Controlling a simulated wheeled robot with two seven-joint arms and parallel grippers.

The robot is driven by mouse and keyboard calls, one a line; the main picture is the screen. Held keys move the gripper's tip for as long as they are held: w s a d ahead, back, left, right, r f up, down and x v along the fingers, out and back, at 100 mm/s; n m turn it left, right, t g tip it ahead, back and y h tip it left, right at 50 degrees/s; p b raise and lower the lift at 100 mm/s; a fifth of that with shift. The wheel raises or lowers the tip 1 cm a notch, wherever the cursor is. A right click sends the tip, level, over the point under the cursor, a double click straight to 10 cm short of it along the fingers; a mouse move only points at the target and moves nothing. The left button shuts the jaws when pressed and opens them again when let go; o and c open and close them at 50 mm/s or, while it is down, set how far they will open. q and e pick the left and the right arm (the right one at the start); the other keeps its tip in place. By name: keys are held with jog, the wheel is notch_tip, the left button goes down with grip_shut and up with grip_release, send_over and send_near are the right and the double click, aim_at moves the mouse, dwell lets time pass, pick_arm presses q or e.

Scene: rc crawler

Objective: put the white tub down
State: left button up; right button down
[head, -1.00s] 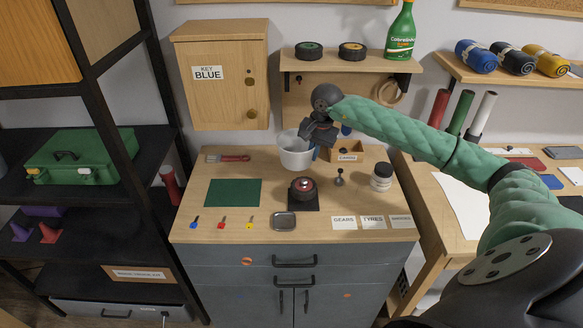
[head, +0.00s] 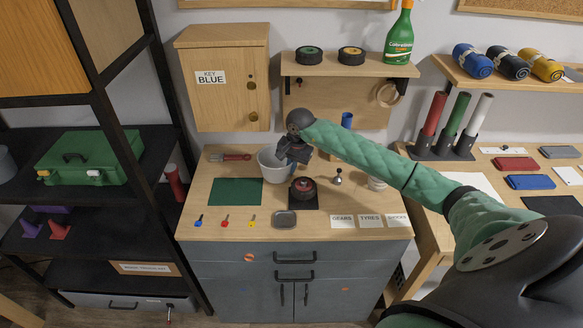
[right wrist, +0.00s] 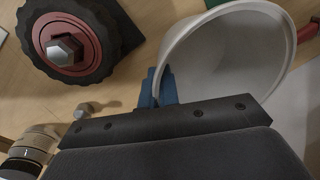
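The white tub (head: 270,168) is on or just above the workbench top, between the green mat and the wheel; I cannot tell whether its base touches. It looks roughly upright in the head view. My right gripper (head: 287,157) is at the tub's right side. In the right wrist view, the blue fingertips (right wrist: 159,88) are shut on the wall of the tub (right wrist: 225,55) at its rim, one on each side. The tub's inside looks empty where it shows. My left gripper is not in view.
The green mat (head: 236,191) lies left of the tub, a red-handled tool (head: 232,157) behind it. A red-hubbed wheel (head: 303,187) on a black pad stands close at right. Coloured keys (head: 225,221) and a metal dish (head: 284,219) lie in front. My right arm covers the back right.

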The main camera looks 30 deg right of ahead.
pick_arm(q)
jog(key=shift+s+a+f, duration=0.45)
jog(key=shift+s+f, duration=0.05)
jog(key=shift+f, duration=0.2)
pick_arm(e)
jog(key=shift+f, duration=0.7)
jog(key=shift+f, duration=0.1)
jog(key=c, duration=1.6)
grip_release()
jog(key=shift+c, duration=0.2)
pick_arm(q)
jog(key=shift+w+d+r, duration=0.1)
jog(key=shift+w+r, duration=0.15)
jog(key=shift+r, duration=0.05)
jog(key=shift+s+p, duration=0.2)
jog(key=shift+p, duration=0.1)
